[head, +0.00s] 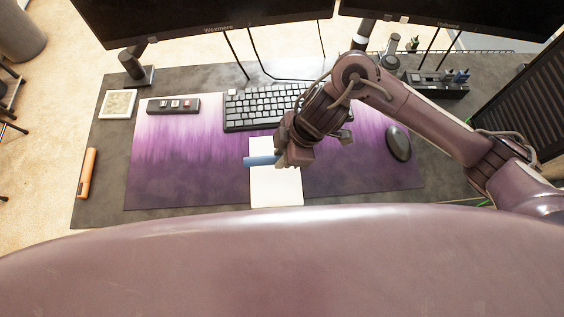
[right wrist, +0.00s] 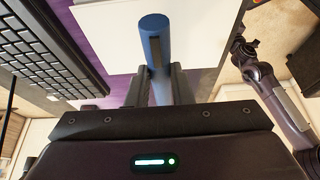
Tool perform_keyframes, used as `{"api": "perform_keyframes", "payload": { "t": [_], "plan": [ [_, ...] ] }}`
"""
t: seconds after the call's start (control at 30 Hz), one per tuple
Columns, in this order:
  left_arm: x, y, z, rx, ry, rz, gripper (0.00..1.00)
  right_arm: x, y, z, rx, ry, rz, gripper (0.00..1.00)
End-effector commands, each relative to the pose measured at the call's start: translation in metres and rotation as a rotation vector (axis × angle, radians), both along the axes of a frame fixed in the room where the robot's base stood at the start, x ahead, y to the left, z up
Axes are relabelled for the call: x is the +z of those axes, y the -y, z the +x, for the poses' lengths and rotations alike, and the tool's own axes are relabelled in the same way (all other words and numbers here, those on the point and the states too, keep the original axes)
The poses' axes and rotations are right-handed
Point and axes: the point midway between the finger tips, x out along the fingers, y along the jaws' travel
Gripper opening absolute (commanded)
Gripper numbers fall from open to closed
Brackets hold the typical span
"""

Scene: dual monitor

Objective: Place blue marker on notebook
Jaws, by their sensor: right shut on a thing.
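The blue marker (head: 261,161) is held by my right gripper (head: 284,160), and its free end sticks out to the left. The white notebook (head: 277,188) lies on the purple desk mat, below the marker in the head view. In the right wrist view, the blue marker (right wrist: 155,38) stands between the two fingers of my right gripper (right wrist: 160,86), with the white notebook (right wrist: 190,25) behind it. I cannot tell whether the marker touches the notebook. My left gripper is not in view.
A keyboard (head: 262,106) lies behind the notebook, and a mouse (head: 399,143) is to the right on the mat (head: 175,170). An orange object (head: 87,172) lies at the left desk edge. Two monitors (head: 205,15) stand at the back. The left mat is mostly clear.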

Motion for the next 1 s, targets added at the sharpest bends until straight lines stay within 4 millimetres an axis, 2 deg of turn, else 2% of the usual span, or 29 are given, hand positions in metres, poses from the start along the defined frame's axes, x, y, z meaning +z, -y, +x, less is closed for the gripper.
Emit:
{"api": "perform_keyframes", "payload": {
  "t": [0.2, 0.3, 0.73, 0.77, 0.8, 0.9, 1.0],
  "plan": [
    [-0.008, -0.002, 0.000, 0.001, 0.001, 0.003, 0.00, -0.032, 0.000, -0.001, -0.002, -0.005, -0.001, 0.00],
    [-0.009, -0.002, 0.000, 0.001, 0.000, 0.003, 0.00, -0.042, 0.000, -0.001, -0.001, -0.003, -0.001, 0.00],
    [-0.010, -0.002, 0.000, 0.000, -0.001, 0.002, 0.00, -0.047, 0.000, 0.000, -0.001, -0.002, 0.000, 0.00],
    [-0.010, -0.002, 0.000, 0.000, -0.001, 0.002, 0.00, -0.046, 0.000, 0.000, -0.002, -0.001, 0.000, 0.24],
    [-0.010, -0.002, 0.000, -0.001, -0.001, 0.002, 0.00, -0.046, 0.000, 0.000, -0.002, -0.001, 0.000, 0.29],
    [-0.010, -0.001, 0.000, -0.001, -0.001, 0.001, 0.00, -0.046, 0.000, 0.000, -0.002, -0.001, 0.000, 0.42],
    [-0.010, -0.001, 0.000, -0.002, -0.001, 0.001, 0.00, -0.046, 0.000, 0.000, -0.002, -0.001, 0.000, 0.42]
  ]
}}
